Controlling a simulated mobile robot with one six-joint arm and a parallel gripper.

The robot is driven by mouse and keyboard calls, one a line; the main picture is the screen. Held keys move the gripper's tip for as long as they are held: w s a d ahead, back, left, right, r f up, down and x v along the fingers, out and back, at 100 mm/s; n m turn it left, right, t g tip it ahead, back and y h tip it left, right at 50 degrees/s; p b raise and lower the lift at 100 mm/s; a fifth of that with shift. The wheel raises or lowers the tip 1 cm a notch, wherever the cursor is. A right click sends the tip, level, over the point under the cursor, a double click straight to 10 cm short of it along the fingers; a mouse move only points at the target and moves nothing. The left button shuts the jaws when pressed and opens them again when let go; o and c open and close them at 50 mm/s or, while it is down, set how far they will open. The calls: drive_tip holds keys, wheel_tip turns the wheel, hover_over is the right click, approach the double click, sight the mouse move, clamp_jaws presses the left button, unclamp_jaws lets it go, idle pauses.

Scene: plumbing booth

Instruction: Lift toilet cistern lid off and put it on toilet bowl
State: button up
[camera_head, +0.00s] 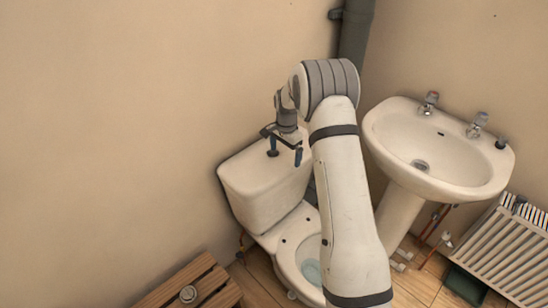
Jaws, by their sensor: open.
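The toilet cistern lid (243,173) is white and sits on top of the cistern (268,210) against the back wall. My gripper (285,160) is open above the right part of the lid, its two dark fingers pointing down with a gap between them. I cannot tell whether the fingers touch the lid. The toilet bowl (288,262) is in front of the cistern, its inside partly visible. My arm hides the bowl's right side and part of the cistern's right end.
A white pedestal basin (440,150) with taps stands to the right. A slatted wooden bench or crate (205,280) is at the lower left with a small round metal item (188,294) on it. A white radiator (510,250) is at the far right. A dark pipe (356,35) runs up the corner.

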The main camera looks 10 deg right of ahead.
sight(285, 161)
wheel_tip(285, 161, down, 6)
drive_tip(key=shift+s+r+p, duration=0.15)
drive_tip(key=shift+r+p, duration=0.1)
drive_tip(key=shift+p, duration=0.2)
drive_tip(key=c, duration=2.1)
drive_tip(key=shift+r, duration=0.15)
